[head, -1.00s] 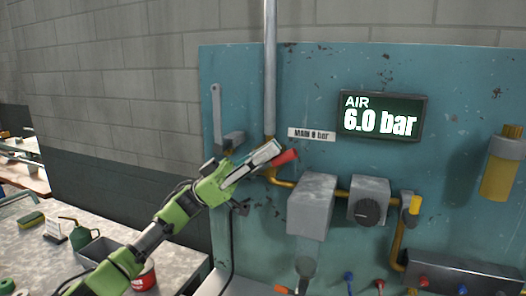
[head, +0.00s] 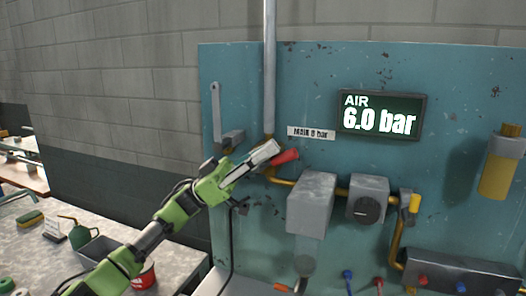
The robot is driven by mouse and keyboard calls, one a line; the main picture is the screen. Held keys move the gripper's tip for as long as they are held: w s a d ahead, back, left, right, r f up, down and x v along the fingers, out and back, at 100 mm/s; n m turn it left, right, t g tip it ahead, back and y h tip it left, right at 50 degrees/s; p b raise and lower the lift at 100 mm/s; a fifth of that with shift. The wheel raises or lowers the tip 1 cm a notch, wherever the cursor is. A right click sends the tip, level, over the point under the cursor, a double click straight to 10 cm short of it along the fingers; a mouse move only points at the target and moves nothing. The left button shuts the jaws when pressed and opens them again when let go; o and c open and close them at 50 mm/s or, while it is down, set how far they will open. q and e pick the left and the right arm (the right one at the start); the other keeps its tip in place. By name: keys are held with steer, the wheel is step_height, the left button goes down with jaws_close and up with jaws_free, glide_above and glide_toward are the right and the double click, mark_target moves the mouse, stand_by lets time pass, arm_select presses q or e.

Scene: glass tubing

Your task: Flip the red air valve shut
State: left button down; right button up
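The red valve handle (head: 286,157) sticks out to the right, tilted slightly up, on the yellow pipe below the grey vertical pipe (head: 269,75). My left gripper (head: 272,150) is at the handle's left end, its fingers hiding part of the valve. From this angle I cannot tell whether the fingers touch the handle or are closed. The display (head: 381,116) on the teal panel (head: 236,80) reads AIR 6.0 bar. My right gripper is not in view.
Grey boxes, one with a dark knob (head: 368,209), sit on the yellow pipe right of the valve. A grey lever (head: 215,110) stands on the panel's left side. A workbench (head: 60,272) at lower left holds a green oil can (head: 79,236) and a tray.

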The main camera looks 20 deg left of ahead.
arm_select(q)
steer(key=shift+d+f, duration=0.4)
steer(key=shift+f, duration=0.2)
steer(key=shift+a+f, duration=0.15)
steer(key=r+v, duration=0.1)
steer(key=v, duration=1)
steer(key=shift+a+f, duration=0.15)
steer(key=shift+a, duration=0.45)
